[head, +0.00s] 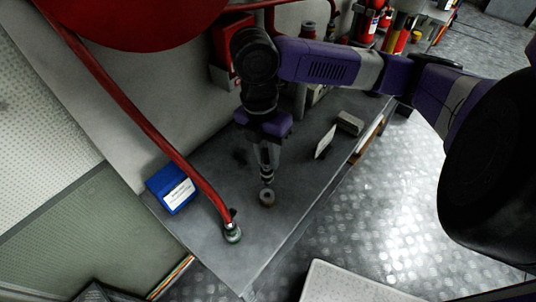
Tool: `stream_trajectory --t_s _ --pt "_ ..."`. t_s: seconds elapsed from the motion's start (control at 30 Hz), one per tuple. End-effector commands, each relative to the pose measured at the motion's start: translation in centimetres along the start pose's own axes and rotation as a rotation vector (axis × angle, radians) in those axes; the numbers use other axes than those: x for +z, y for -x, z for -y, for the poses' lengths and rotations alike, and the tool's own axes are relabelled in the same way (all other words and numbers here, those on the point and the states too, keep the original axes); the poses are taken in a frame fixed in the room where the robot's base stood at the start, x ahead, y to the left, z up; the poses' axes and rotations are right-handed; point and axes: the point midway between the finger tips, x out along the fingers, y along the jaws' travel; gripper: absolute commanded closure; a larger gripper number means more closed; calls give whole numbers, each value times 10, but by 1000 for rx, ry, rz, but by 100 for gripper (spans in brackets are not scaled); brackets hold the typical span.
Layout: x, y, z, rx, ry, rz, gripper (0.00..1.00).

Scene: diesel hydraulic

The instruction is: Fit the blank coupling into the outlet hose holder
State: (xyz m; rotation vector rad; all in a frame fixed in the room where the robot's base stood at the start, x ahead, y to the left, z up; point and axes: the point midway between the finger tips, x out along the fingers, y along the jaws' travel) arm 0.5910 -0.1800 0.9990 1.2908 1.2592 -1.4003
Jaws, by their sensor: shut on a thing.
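My gripper (267,181) points down over the grey bench top and is shut on a small round brownish piece, which looks like the blank coupling (267,199). The piece is at or just above the bench surface; I cannot tell whether it touches. A red hose (150,130) slopes down from the upper left to a metal end fitting (232,233) on the bench, left of and nearer than my gripper. I cannot tell for sure which part is the outlet hose holder.
A blue box with a white label (170,188) stands left of the hose. A white card (325,142) and a grey block (350,123) are to the right on the bench (262,245). Red extinguishers (370,25) stand at the back. The bench's front right edge drops to metal floor.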

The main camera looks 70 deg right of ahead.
Motion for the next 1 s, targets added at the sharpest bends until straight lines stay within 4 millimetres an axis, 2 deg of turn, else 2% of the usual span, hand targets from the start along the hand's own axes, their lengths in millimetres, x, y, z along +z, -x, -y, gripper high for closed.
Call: stream_trajectory --t_s 0.27,0.73,1.0 --pt "0 -5 -1 0 0 0 100" --pt "1 -43 -6 -1 -1 -1 100" --pt "2 -52 -7 0 -1 0 100"
